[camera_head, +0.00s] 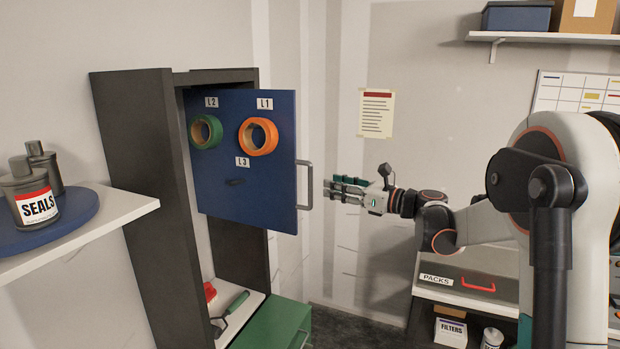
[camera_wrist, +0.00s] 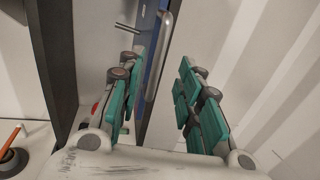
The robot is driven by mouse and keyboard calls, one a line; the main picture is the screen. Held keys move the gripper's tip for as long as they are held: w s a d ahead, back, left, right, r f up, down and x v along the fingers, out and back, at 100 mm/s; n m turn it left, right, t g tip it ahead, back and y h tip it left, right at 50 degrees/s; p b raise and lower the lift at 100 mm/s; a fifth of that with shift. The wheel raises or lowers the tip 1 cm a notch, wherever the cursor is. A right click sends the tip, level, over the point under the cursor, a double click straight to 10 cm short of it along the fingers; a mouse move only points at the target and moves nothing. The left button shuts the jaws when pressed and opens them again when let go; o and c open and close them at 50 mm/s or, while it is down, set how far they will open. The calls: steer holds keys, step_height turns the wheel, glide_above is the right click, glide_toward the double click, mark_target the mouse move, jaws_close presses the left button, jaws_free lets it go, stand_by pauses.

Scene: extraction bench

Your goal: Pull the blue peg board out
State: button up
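The blue peg board (camera_head: 245,200) stands in a dark upright frame, with part of it out past the frame's right side. It bears a green ring, an orange ring and tags L1, L2 and L3. A grey vertical handle (camera_head: 304,185) is on its right edge. My gripper (camera_head: 328,190) is open just right of the handle, fingers pointing left, apparently not closed on it. In the wrist view the handle (camera_wrist: 164,55) and the board's blue edge (camera_wrist: 150,77) lie ahead between the two teal-padded fingers (camera_wrist: 165,65).
The dark frame (camera_head: 150,190) surrounds the board's left part. A green box (camera_head: 275,325) and a tool sit low. A shelf (camera_head: 90,232) with SEALS canisters juts in at left. A PACKS drawer unit (camera_head: 465,290) stands at lower right. Room right of the handle is clear apart from my arm.

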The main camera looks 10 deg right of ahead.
steer(key=p, duration=0.2)
glide_above(310, 206)
steer(key=shift+w+d, duration=0.15)
steer(key=shift+w, duration=0.25)
steer(key=shift+b, duration=0.3)
jaws_close()
